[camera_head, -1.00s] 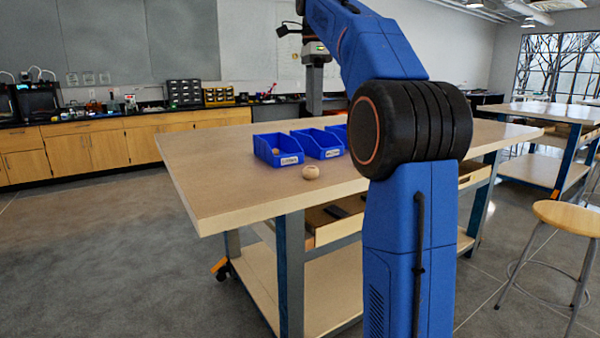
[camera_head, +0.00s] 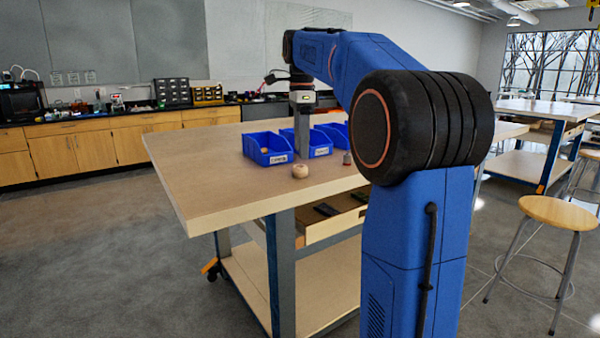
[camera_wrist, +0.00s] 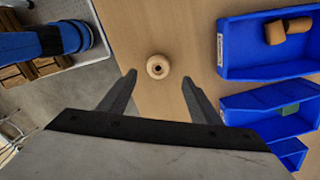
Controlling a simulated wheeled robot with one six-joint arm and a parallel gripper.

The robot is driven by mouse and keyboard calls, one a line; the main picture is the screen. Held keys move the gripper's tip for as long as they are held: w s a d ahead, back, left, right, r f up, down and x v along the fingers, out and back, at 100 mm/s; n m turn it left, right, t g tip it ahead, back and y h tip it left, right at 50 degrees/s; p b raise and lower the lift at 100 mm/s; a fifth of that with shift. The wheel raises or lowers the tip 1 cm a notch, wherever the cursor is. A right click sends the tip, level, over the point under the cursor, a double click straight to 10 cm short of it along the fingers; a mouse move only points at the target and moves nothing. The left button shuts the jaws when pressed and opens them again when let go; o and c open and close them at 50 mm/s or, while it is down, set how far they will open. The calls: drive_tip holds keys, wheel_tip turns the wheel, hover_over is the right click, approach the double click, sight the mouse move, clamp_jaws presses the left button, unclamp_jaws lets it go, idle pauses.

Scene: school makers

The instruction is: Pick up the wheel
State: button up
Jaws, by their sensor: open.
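The wheel (camera_wrist: 158,67) is a small round wooden piece with a dark centre hole. It lies on the wooden table, and in the head view the wheel (camera_head: 300,171) sits in front of the blue bins, near the table's front edge. My gripper (camera_wrist: 158,80) is open and empty. In the wrist view its two fingers point toward the wheel, one to each side of it and apart from it.
The table (camera_head: 215,185) holds blue bins (camera_head: 268,149) behind the wheel. In the wrist view, one bin (camera_wrist: 245,70) has wooden pieces (camera_wrist: 276,33) and another has a green piece (camera_wrist: 290,109). A small dark-topped object (camera_head: 347,159) stands right of the wheel. The table's left part is clear.

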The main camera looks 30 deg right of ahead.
sight(300, 166)
drive_tip(key=shift+s+a+f, duration=0.1)
drive_tip(key=shift+a+f, duration=0.05)
drive_tip(key=shift+f, duration=1.2)
drive_tip(key=shift+a+f, duration=0.1)
drive_tip(key=shift+f, duration=1.2)
drive_tip(key=c, duration=1.1)
